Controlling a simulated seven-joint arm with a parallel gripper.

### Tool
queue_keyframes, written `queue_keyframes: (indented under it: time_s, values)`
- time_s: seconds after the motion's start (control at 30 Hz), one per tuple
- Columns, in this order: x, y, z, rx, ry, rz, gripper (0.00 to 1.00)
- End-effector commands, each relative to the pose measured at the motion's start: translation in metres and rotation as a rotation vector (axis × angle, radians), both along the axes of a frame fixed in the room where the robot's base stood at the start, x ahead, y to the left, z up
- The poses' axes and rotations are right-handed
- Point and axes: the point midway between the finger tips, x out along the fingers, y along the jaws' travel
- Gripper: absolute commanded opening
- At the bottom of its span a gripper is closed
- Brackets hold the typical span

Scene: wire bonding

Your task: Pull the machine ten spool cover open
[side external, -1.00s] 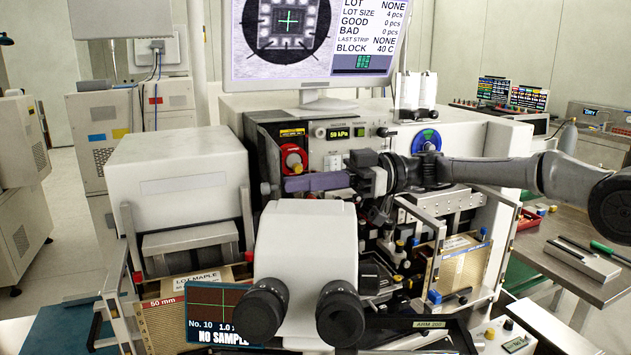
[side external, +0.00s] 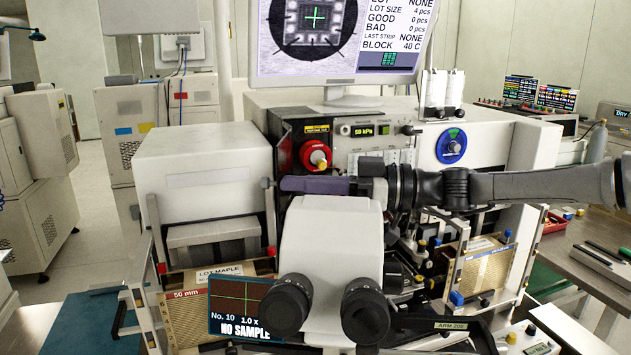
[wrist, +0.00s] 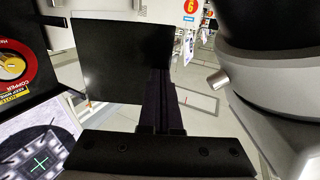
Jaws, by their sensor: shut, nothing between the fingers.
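The spool cover is a glossy dark panel (wrist: 112,50) that fills the upper left of the wrist view. In the side view it appears as a narrow dark strip (side external: 285,150) left of the red-flanged spool (side external: 315,154), standing out from the machine face with the spool uncovered. The spool also shows at the left edge of the wrist view (wrist: 14,66) with a copper label. My gripper (side external: 284,184) is shut and empty, with its fingers level, pointing left below the spool. Its tips are at the panel; I cannot tell if they touch it.
The white microscope head (side external: 330,235) with black eyepieces stands just below my gripper. A white box-shaped housing (side external: 200,170) is to the left. The monitor (side external: 340,40) is above, and a gold strip magazine (side external: 485,265) sits at the right. A blue-green dial (side external: 451,146) is right of the spool.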

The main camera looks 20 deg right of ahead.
Motion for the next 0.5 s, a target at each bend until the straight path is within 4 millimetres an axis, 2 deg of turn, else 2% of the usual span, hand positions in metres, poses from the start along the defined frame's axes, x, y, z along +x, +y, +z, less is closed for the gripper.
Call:
queue_keyframes:
  time_s: [0.1,0.5]
  values:
    - [0.001,0.009,0.000,0.000,0.000,-0.057,0.00]
    - [0.005,0.021,0.000,0.000,-0.001,-0.051,0.00]
